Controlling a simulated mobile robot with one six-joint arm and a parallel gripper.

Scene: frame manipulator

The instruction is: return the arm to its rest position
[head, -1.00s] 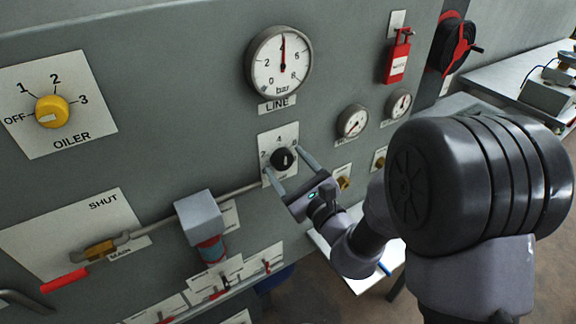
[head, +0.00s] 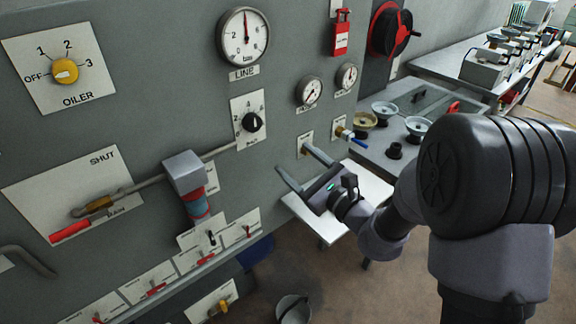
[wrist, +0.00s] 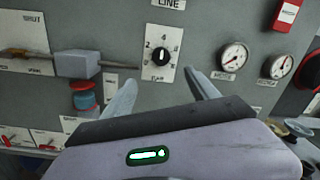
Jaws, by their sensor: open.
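My gripper (head: 298,164) is open and empty in front of the grey panel (head: 150,110). In the head view it is below and to the right of the black regulator knob (head: 252,122), apart from it. In the wrist view the two grey fingers (wrist: 167,92) stand wide apart, and the knob (wrist: 161,57) shows beyond them on its white numbered plate, with nothing between the fingers. My arm reaches in from the right of the head view, its dark rounded link in front of part of the scene.
The panel carries a LINE gauge (head: 243,36), a yellow OILER knob (head: 65,71), a red-handled valve (head: 70,231) and a red lockout tag (head: 341,36). A white shelf (head: 365,195) is beneath my gripper. A bench (head: 445,68) stands at the back right. A bucket (head: 293,309) is on the floor.

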